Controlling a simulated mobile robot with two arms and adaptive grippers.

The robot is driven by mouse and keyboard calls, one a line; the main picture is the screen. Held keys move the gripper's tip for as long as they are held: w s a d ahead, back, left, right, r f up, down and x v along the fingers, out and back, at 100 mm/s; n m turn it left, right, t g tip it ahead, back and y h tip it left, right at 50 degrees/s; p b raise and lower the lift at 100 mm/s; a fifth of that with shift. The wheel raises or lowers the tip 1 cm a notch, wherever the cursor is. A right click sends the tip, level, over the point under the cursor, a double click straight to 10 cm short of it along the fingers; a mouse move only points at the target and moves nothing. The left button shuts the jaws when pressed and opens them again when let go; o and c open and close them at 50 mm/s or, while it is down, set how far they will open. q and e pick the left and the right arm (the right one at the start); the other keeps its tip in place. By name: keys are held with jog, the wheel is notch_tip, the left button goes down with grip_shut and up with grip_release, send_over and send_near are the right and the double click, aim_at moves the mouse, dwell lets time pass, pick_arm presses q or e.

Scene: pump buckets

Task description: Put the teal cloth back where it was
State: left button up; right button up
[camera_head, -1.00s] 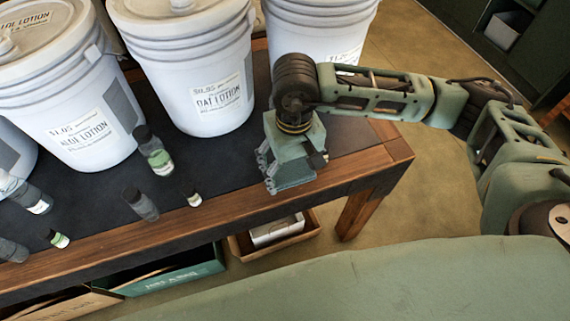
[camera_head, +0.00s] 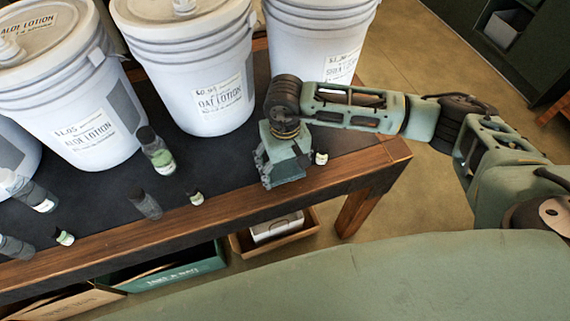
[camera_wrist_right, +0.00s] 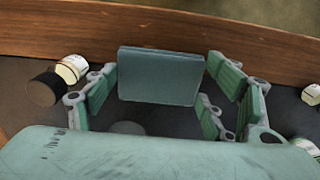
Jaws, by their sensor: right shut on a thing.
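The teal cloth (camera_wrist_right: 160,76) is a flat, folded-looking rectangle between the fingers of my right gripper in the right wrist view. My right gripper (camera_head: 281,177) points down over the dark table top, near its front right corner, and is shut on the cloth. Its fingers (camera_wrist_right: 165,90) show on both sides of the cloth in the wrist view. In the head view the cloth is hard to tell from the gripper, which has the same colour. I cannot tell whether the cloth touches the table. My left gripper is not in view.
A small bottle (camera_head: 321,158) stands just right of the gripper. Several bottles stand to its left, such as a small one (camera_head: 196,198). White lotion buckets (camera_head: 212,100) line the back. The table's wooden front edge (camera_head: 240,205) is close.

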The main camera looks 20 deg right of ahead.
aim_at(285, 169)
jog(key=shift+f, duration=0.2)
jog(key=o, duration=1.1)
jog(key=shift+r, duration=0.1)
jog(key=shift+r+p, duration=0.25)
jog(key=shift+p, duration=0.1)
notch_tip(285, 169, up, 12)
jog(key=b, duration=0.2)
jog(key=shift+b, duration=0.3)
jog(key=shift+f, duration=0.15)
